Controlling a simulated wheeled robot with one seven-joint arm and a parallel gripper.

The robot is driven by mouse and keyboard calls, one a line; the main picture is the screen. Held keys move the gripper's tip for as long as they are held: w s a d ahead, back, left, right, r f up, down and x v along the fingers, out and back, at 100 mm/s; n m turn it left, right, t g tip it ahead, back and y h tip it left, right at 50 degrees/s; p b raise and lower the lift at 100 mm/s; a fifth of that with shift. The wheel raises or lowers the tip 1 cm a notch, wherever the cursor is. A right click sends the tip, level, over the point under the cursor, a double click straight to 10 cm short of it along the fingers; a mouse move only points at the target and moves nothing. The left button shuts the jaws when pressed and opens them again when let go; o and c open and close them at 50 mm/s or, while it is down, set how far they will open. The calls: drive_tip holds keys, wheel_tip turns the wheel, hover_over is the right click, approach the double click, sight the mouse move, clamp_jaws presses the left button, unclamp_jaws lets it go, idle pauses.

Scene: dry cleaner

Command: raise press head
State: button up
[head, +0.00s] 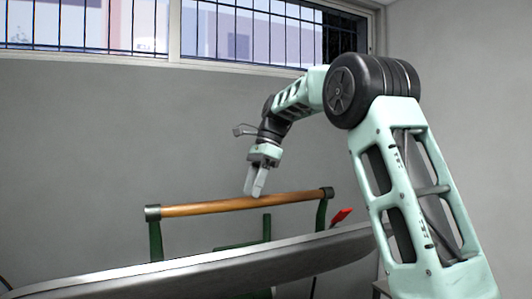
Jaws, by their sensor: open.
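The press head (250,268) is a long, pale grey, curved board that runs across the lower part of the head view. Behind it a wooden bar handle (205,209) with dark end caps stands on green uprights. My gripper (255,190) is open and points down at the middle of the bar. Its fingertips overlap the bar's upper edge in the picture. I cannot tell whether they touch it or are in front of it. The underside of the press head is hidden.
A red-handled lever (341,215) sticks up right of the bar. A plain grey wall (90,130) with a barred window (250,35) stands behind. The space above the bar's left half is clear. My arm fills the right side.

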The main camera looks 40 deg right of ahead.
drive_tip(key=p+v, duration=0.1)
drive_tip(key=v, duration=1.2)
drive_tip(key=shift+d+r, duration=0.15)
drive_tip(key=shift+r, duration=0.2)
drive_tip(key=shift+s, duration=0.1)
